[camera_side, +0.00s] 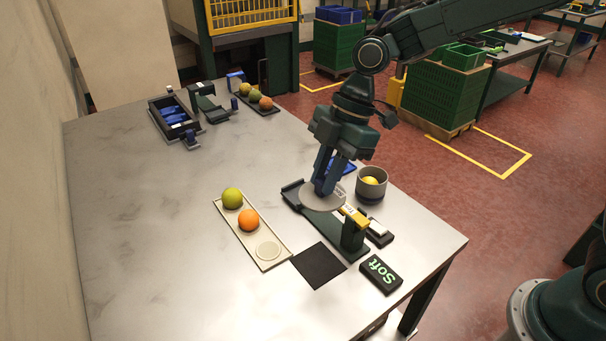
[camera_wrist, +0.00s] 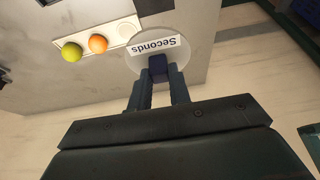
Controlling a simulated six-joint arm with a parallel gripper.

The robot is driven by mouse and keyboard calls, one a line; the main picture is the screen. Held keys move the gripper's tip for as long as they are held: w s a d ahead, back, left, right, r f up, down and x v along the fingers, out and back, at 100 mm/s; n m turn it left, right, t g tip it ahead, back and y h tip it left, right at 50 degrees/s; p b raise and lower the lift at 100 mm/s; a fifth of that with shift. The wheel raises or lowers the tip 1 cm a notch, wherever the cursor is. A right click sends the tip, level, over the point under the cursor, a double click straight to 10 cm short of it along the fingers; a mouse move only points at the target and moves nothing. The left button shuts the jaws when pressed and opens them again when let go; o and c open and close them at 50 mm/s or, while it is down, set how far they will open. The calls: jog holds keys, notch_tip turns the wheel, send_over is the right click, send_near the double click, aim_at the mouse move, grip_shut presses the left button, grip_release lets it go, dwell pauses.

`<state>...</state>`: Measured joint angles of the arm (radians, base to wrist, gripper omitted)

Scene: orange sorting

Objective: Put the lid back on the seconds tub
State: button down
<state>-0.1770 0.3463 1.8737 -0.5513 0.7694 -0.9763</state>
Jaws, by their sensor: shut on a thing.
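My gripper (camera_side: 323,188) is shut on the seconds lid (camera_side: 313,200), a flat grey disc. In the wrist view the lid (camera_wrist: 147,58) carries a white "Seconds" label, and the jaws (camera_wrist: 159,75) grip a dark blue block at its edge. In the side view the lid appears above a dark stand, and I cannot tell its exact height. A round grey tub (camera_side: 371,192) stands open to the right of the lid, with a yellow fruit (camera_side: 371,181) inside. I cannot read a label on this tub. The lid is apart from it.
A cream tray (camera_side: 268,266) holds a green-yellow fruit (camera_side: 232,198) and an orange (camera_side: 249,220). A dark stand (camera_side: 352,238), a black mat (camera_side: 319,266) and a "Soft" block (camera_side: 381,274) lie near the front edge.

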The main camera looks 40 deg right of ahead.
jog(key=w+d+f, duration=0.2)
jog(key=w+d, duration=0.1)
jog(key=d, duration=0.5)
jog(key=w+d+f, duration=0.2)
jog(key=w+d, duration=0.1)
jog(key=d, duration=0.5)
jog(key=w+d+f, duration=0.2)
jog(key=w+d, duration=0.1)
jog(key=d, duration=0.6)
jog(key=shift+w+f, duration=0.2)
jog(key=shift+w, duration=0.1)
jog(key=shift+d+f, duration=0.1)
jog(key=shift+f, duration=0.05)
jog(key=shift+f, duration=3)
jog(key=shift+f, duration=0.2)
jog(key=c, duration=0.7)
grip_release()
jog(key=shift+c, duration=0.2)
